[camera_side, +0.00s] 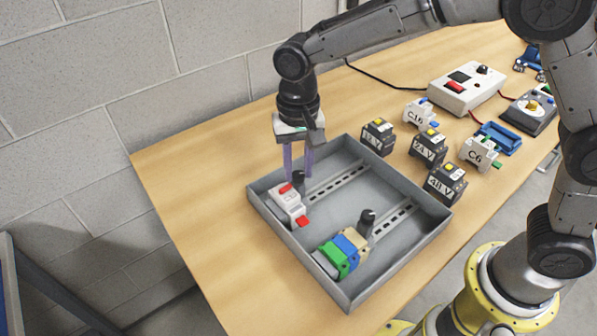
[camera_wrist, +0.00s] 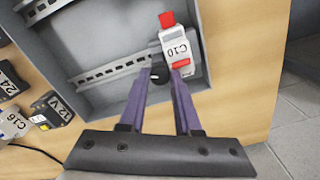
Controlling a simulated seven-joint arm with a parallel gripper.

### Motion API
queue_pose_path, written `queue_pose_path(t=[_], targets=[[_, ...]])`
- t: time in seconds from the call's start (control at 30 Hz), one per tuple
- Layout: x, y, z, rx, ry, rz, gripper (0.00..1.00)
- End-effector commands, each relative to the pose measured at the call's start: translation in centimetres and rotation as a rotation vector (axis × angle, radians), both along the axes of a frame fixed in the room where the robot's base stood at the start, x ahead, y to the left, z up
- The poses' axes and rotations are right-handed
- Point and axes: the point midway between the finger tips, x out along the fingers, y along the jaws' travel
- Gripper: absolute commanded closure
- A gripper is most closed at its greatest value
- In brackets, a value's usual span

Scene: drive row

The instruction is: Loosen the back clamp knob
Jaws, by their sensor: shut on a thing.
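The back clamp knob (camera_side: 299,178) is a small black knob at the end of the far rail (camera_side: 334,181) in the grey tray (camera_side: 355,289). It stands beside a white C10 module (camera_side: 287,207) with red parts. My gripper (camera_side: 298,170) comes down from above with its purple fingers on either side of the knob, shut on it. In the wrist view the knob (camera_wrist: 156,76) shows a white mark between the fingertips, close against the C10 module (camera_wrist: 180,50). The fingers partly hide the knob. A second black knob (camera_side: 367,218) stands on the near rail.
Green, blue and tan blocks (camera_side: 351,242) sit on the near rail. Several loose modules, including a 24 V one (camera_side: 428,147) and C6 (camera_side: 480,152), stand right of the tray. A white box with a red switch (camera_side: 466,87) is behind them. The table left of the tray is clear.

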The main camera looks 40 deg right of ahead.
Motion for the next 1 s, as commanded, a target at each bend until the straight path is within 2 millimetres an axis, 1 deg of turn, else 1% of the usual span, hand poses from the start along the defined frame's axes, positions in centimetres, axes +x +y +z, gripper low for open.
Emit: queue_pose_path(t=[0.03,0.1,0.17,0.27,1.0], targets=[[0.0,0.01,0.01,0.0,0.0,0.0,0.88],[0.0,0.01,0.01,0.0,0.0,0.0,0.99],[0.0,0.01,0.01,0.0,0.0,0.004,1.0],[0.0,0.01,0.01,0.0,0.0,0.058,1.0],[0.03,0.02,0.08,0.0,-0.002,0.988,1.0]])
